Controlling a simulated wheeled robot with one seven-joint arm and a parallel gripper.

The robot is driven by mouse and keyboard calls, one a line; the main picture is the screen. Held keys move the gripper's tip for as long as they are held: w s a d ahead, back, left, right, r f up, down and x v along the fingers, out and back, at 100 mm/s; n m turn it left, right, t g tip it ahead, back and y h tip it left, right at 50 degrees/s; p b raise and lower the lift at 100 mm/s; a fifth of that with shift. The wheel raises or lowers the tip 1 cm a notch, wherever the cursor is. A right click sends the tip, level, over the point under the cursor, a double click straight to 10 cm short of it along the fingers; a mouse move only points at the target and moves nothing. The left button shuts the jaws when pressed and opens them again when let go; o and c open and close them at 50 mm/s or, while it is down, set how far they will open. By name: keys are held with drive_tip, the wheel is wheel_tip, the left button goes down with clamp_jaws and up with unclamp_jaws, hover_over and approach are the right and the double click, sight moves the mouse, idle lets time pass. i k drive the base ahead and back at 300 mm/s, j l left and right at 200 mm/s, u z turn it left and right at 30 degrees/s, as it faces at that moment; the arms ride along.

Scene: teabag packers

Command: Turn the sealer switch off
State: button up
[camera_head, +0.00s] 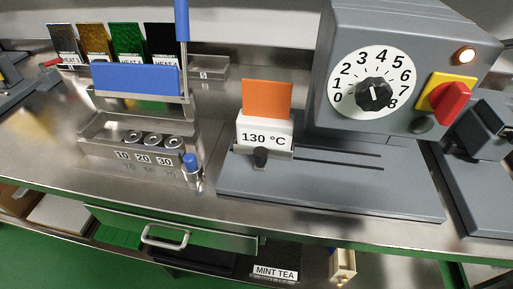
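The grey sealer (345,40) stands on the steel counter at the right. Its red rotary switch (450,101) sits on a yellow plate (438,84) at the right of the front face, with its grip slanted. A black knob (375,94) sits in a white dial marked 0 to 8, left of the switch. I cannot tell exactly where the knob points. My gripper is not in view, and nothing covers the switch.
The sealer's base has slots, a black slider (261,157), and a "130 °C" card (265,135) with an orange card behind. A steel fixture with a blue block (136,78) and an upright blue-handled lever (182,20) stands left. Another grey machine (478,130) is close at right. A green drawer (170,232) is below.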

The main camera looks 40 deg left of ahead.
sight(448, 98)
drive_tip(key=u, duration=1.45)
drive_tip(key=z, duration=0.45)
drive_tip(key=k+l, duration=0.2)
drive_tip(key=l, duration=0.25)
drive_tip(key=u, duration=0.05)
